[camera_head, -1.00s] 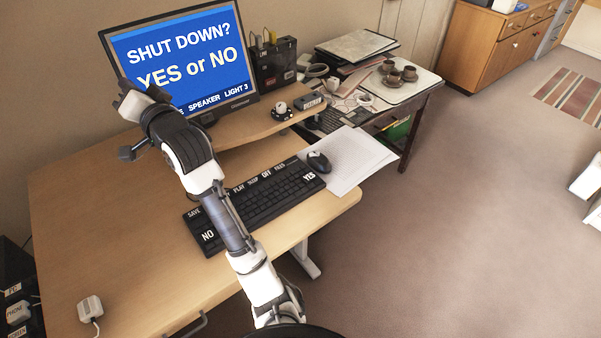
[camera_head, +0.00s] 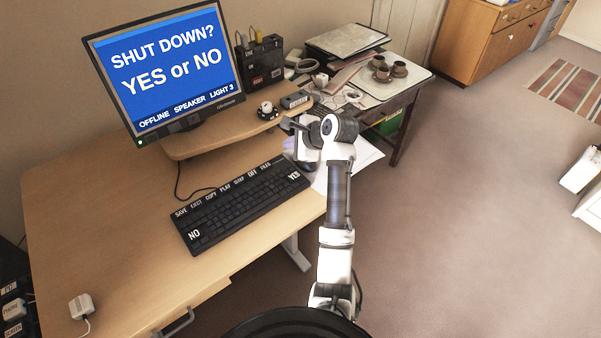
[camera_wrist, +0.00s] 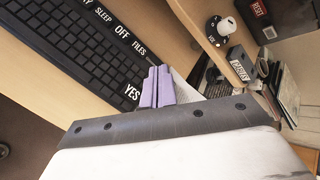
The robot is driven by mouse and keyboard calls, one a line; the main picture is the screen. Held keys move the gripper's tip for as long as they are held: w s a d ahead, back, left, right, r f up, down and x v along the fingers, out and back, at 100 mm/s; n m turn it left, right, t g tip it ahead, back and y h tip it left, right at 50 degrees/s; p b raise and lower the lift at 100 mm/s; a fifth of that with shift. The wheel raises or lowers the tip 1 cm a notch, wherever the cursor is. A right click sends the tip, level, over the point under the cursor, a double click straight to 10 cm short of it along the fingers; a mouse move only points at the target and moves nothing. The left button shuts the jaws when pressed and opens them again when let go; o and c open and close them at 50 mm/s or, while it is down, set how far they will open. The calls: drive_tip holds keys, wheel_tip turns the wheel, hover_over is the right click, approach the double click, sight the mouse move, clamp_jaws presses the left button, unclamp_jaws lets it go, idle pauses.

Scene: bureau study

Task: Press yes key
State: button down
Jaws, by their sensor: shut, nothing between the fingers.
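The YES key (camera_head: 293,175) is at the right end of the black keyboard (camera_head: 240,203), with white letters. In the wrist view the YES key (camera_wrist: 131,92) shows just left of my gripper's purple fingers (camera_wrist: 157,75). The fingers are shut together with nothing between them. In the head view my gripper (camera_head: 290,145) is over the desk's right part, beyond the YES key; its fingertips are mostly hidden by my wrist. I cannot tell the fingertips' height above the desk. The NO key (camera_head: 194,235) is at the keyboard's near left. The monitor (camera_head: 165,70) reads "SHUT DOWN? YES or NO".
A raised wooden shelf (camera_head: 205,140) carries a small knob device (camera_head: 267,111). White papers (camera_head: 362,158) lie under my arm. A side table (camera_head: 398,98) with cups stands behind. The left desk is clear except for a white box (camera_head: 81,306).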

drive_tip(key=shift+s+d+f+m, duration=0.15)
drive_tip(key=shift+d+f+m, duration=0.05)
drive_tip(key=shift+d, duration=0.25)
drive_tip(key=shift+s+d+f+m, duration=0.15)
drive_tip(key=shift+d+f+m, duration=0.05)
drive_tip(key=shift+d, duration=0.2)
drive_tip(key=shift+f, duration=0.1)
drive_tip(key=b, duration=0.9)
hover_over(297, 177)
wheel_tip(297, 177, down, 7)
drive_tip(key=shift+s+d+r, duration=0.1)
drive_tip(key=shift+r, duration=0.1)
drive_tip(key=shift+f, duration=1)
drive_tip(key=shift+f+p, duration=0.1)
drive_tip(key=shift+p, duration=0.35)
drive_tip(key=shift+f, duration=0.35)
